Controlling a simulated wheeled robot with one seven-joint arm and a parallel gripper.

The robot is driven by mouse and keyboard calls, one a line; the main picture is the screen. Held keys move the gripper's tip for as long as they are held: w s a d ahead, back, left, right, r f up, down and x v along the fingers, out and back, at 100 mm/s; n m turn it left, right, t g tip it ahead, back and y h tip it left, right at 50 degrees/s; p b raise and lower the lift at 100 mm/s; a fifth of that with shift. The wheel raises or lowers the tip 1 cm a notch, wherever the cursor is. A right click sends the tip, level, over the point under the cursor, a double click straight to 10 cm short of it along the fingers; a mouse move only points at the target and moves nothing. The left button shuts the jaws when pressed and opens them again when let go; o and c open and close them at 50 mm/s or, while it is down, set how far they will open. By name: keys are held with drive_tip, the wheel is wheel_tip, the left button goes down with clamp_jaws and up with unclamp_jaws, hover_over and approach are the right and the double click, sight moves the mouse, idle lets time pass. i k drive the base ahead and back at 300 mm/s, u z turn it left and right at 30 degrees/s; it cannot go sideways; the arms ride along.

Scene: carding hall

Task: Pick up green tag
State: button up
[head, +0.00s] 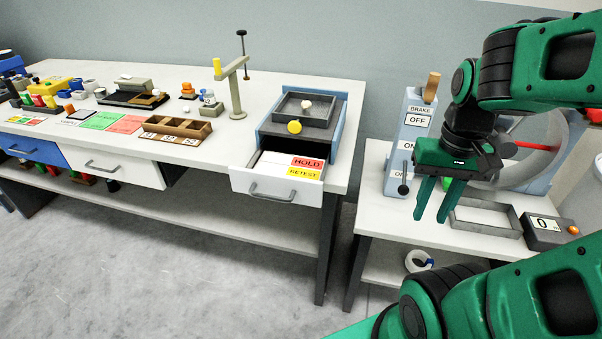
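No loose green tag can be made out for sure. A flat green panel (103,120) lies on the long bench, beside a red panel (127,125). An open white drawer (276,190) at the bench's right end holds a red HOLD card (307,163) and a yellow RETEST card (303,173); the back of its inside is partly hidden. My gripper (436,203) is at the right, fingers pointing down, apart and empty. It is in front of the brake panel, well right of the drawer and the green panel.
A grey tray (304,124) sits on a blue-sided box above the drawer. A brown slotted box (177,136) and a post stand (236,95) are on the bench. The right table carries the brake panel (411,135), a wheel, a grey frame and a scale (550,232).

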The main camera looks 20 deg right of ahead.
sight(28, 100)
drive_tip(key=u, duration=0.45)
drive_tip(key=k, duration=0.55)
drive_tip(key=u, duration=0.95)
drive_tip(key=k, duration=0.75)
drive_tip(key=u, duration=0.9)
drive_tip(key=i, duration=2.85)
drive_tip(key=z, duration=0.5)
drive_tip(key=i, duration=1.15)
drive_tip(key=z, duration=1.05)
drive_tip(key=i, duration=0.95)
drive_tip(key=z, duration=0.65)
